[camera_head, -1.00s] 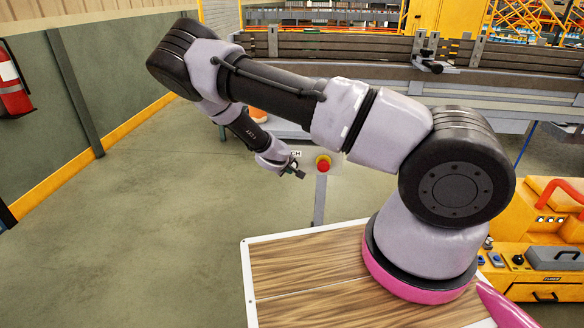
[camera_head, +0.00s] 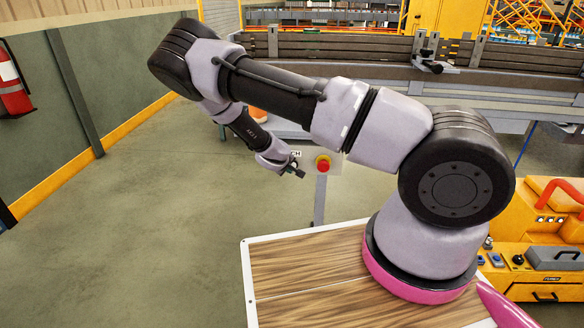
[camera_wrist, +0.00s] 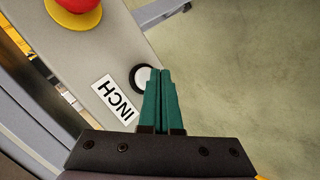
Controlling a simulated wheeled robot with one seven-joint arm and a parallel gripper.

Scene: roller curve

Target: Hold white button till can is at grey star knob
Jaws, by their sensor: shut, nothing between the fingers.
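In the wrist view the white button (camera_wrist: 143,77) sits in a black ring on a grey panel, beside an upside-down INCH label (camera_wrist: 116,100). My gripper (camera_wrist: 161,72) is shut and empty, with its green fingertips over the right part of the button. I cannot tell whether the tips touch or press it. In the head view my gripper (camera_head: 297,171) is at the left side of the panel, and the button is hidden there. A grey star knob (camera_head: 428,66) shows on the conveyor's near side rail. I cannot make out a can.
A red emergency button on a yellow base (camera_head: 323,165) is on the same panel, close to the gripper. The conveyor (camera_head: 340,50) runs behind the panel. An orange toolbox (camera_head: 545,235) stands at the right. The floor at left is clear.

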